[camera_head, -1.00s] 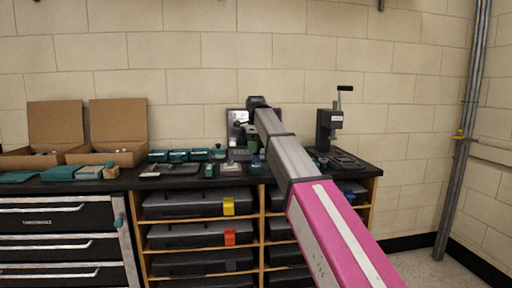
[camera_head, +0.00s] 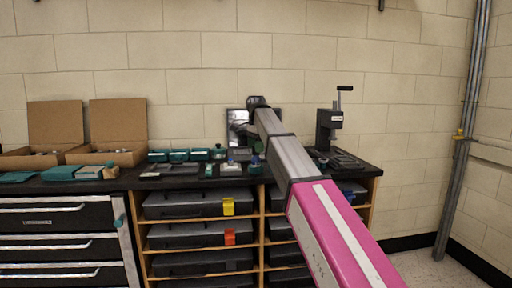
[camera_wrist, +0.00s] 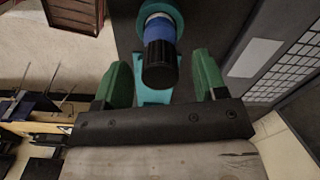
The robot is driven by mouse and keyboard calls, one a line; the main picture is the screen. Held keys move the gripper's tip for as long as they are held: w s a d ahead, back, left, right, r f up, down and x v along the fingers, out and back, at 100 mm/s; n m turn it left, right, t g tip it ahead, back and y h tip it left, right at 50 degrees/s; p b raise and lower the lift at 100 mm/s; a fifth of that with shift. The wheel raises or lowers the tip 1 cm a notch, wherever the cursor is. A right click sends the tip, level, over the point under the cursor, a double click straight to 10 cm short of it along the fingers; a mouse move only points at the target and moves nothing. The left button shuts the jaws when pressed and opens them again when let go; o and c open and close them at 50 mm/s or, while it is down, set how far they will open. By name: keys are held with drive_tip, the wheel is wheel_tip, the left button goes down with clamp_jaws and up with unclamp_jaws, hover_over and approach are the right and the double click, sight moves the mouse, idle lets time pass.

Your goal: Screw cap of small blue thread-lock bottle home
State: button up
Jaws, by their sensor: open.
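The small blue bottle (camera_wrist: 157,26) with a ribbed black cap (camera_wrist: 160,62) shows in the wrist view. Its cap points toward my gripper. A teal ring-shaped holder (camera_wrist: 175,13) surrounds the bottle's body. My gripper (camera_wrist: 162,66) is open, with one green finger on each side of the cap and a visible gap on both sides. Whether the cap is fully seated on the bottle cannot be told. In the head view a small blue item (camera_head: 255,160) on the bench, probably this bottle, is partly hidden by my arm.
The dark bench top (camera_head: 112,183) carries teal trays and blocks (camera_head: 180,155) left of my arm. A black lever press (camera_head: 328,130) stands to the right. Two open cardboard boxes (camera_head: 118,122) stand at the left. A dark panel (camera_head: 238,130) stands behind my wrist.

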drive_tip(key=n, duration=1.2)
idle(0.3)
drive_tip(key=c, duration=1.2)
drive_tip(key=m, duration=0.4)
drive_tip(key=shift+m, duration=0.4)
clamp_jaws()
drive_tip(key=shift+m, duration=2.3)
